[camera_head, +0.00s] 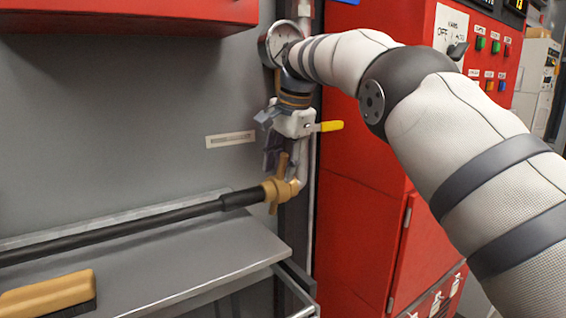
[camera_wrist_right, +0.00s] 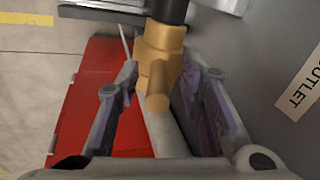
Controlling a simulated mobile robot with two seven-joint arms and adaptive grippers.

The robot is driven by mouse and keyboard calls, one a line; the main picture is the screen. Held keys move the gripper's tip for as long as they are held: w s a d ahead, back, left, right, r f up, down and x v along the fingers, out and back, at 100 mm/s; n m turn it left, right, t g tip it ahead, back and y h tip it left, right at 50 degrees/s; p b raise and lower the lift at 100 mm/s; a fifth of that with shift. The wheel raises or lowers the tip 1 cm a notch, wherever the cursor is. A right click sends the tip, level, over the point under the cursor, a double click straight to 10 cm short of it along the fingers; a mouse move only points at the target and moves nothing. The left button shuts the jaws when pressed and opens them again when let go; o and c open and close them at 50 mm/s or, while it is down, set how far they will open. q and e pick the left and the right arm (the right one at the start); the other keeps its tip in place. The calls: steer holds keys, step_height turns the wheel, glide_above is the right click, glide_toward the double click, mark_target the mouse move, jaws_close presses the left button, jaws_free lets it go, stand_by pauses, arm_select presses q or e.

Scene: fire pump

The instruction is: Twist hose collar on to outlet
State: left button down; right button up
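The brass hose collar (camera_head: 275,191) sits at the end of the black hose (camera_head: 130,228), against the pale outlet pipe (camera_head: 297,186); I cannot tell how far it is engaged. One collar lug points up. My right gripper (camera_head: 270,141) hangs pointing down just above the collar, partly hidden by my wrist. In the right wrist view the gripper (camera_wrist_right: 160,80) is open, with its fingers on either side of the brass collar (camera_wrist_right: 158,58) and its lug; no firm contact shows. The outlet pipe (camera_wrist_right: 170,132) runs between the fingers. My left gripper is not in view.
A grey shelf (camera_head: 205,258) lies under the hose, with a tan-handled brush-like item (camera_head: 50,293) at its front left. A grey wall with a label (camera_head: 230,139) is behind. A yellow lever (camera_head: 331,126), pressure gauge (camera_head: 279,44) and red cabinet (camera_head: 355,220) are close to the gripper.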

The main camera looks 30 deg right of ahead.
steer(key=shift+w, duration=0.1)
steer(key=shift+v, duration=1.55)
steer(key=s+d, duration=0.1)
steer(key=s, duration=1.1)
steer(key=shift+f, duration=0.1)
